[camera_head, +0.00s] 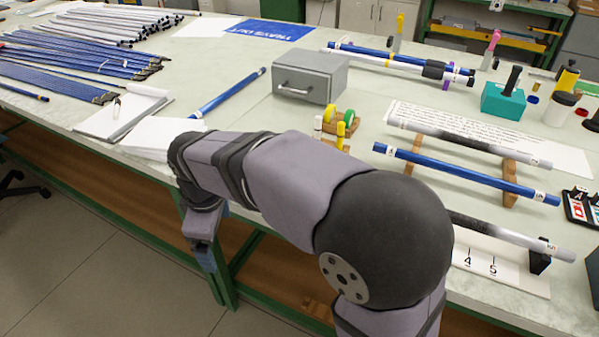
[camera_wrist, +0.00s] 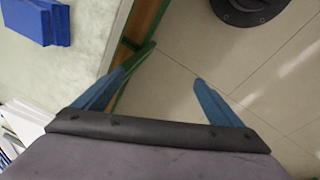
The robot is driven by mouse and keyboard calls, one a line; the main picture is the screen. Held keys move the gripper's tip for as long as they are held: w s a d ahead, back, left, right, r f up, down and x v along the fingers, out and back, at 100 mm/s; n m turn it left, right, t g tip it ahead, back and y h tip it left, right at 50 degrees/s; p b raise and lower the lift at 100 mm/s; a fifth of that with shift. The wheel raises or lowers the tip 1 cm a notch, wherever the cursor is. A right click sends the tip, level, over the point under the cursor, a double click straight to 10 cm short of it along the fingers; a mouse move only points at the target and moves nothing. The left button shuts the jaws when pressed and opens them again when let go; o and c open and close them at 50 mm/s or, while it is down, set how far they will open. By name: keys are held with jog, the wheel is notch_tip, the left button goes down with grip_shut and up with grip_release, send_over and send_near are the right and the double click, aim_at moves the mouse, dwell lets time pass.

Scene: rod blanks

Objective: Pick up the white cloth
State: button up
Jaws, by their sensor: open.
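I cannot make out a clear white cloth in either view. A flat white sheet (camera_head: 150,138) lies near the table's front edge beside the notebook; I cannot tell whether it is paper or cloth. My gripper (camera_wrist: 157,88) is open, with nothing between its two blue fingers. In the head view my gripper (camera_head: 207,258) hangs just off the table's front edge, pointing down, below and to the right of the white sheet. In the wrist view, floor and the green table frame show between and beyond the fingers.
The table (camera_head: 235,90) holds an open notebook (camera_head: 122,110), a grey drawer box (camera_head: 310,76) and a blue rod (camera_head: 228,93). Bundles of rods (camera_head: 70,65) lie at the left. Racked rods (camera_head: 465,172) fill the right. Bare tabletop shows around the grey box.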

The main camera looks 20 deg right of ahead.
jog(key=w+a+r+n+p, duration=0.2)
jog(key=w+r+p, duration=0.1)
jog(key=r+p, duration=0.5)
jog(key=w+a+r+n+p, duration=0.1)
jog(key=w+r+n+p, duration=0.3)
jog(key=r, duration=0.7)
jog(key=d+f+m+p, duration=0.2)
jog(key=d+m+p, duration=0.1)
jog(key=d, duration=0.4)
jog(key=s+d+f+m+g+p, duration=0.1)
jog(key=d+f+m+p, duration=0.2)
jog(key=d+m, duration=0.2)
jog(key=d+f+m+g+p, duration=0.1)
jog(key=d+f+m+p, duration=0.2)
jog(key=d, duration=0.7)
jog(key=shift+s+m+p, duration=0.25)
jog(key=shift+m+p, duration=0.15)
jog(key=shift+m, duration=0.1)
jog(key=shift+s+d+f, duration=0.15)
jog(key=shift+d+f, duration=0.2)
jog(key=shift+s+a+f+p, duration=0.15)
jog(key=shift+f+p, duration=0.55)
jog(key=shift+f, duration=0.95)
jog(key=shift+f+p, duration=0.55)
jog(key=shift+f, duration=1.45)
jog(key=c, duration=1.1)
